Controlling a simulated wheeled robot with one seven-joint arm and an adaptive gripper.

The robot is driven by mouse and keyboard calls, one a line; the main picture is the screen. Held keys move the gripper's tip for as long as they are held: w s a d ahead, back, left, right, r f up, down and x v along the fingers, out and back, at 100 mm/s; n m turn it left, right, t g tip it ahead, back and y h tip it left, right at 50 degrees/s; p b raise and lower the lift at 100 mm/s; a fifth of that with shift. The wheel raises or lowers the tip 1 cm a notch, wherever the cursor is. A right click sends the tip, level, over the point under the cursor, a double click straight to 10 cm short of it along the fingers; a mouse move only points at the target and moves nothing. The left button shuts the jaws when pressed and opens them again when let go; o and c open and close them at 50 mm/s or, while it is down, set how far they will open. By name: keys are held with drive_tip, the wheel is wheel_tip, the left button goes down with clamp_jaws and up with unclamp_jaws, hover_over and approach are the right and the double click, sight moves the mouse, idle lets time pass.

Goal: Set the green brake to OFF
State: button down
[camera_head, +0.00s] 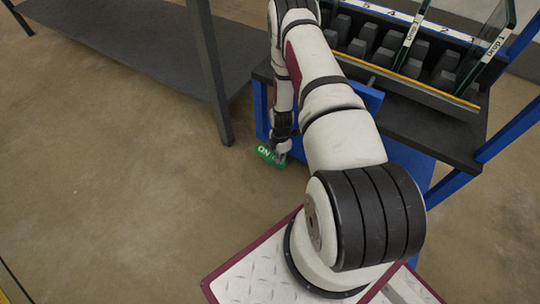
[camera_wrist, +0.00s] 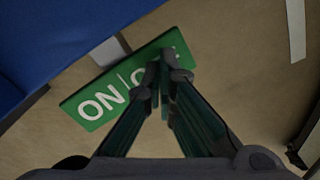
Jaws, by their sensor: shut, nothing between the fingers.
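The green brake (camera_head: 268,154) is a flat green plate low at the left side of the blue frame, with white "ON" lettering readable and the rest partly covered. In the wrist view the green brake (camera_wrist: 97,108) lies tilted, its left end lower, with "ON" clear and the right-hand word mostly hidden behind the fingers. My gripper (camera_wrist: 163,62) is shut with nothing between its fingertips, which are over the right half of the plate. Whether they touch it I cannot tell. In the head view my gripper (camera_head: 282,150) is at the plate's right end.
A blue-framed cart (camera_head: 400,158) carries a dark rack (camera_head: 400,55) with glass panels. A dark grey table (camera_head: 150,45) with a leg (camera_head: 212,80) stands left of my arm. The floor (camera_head: 110,190) to the left is clear.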

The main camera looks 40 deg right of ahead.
drive_tip(key=shift+r, duration=0.1)
wheel_tip(320, 180, up, 7)
drive_tip(key=p, duration=0.4)
idle(0.4)
drive_tip(key=shift+s, duration=0.1)
idle(0.4)
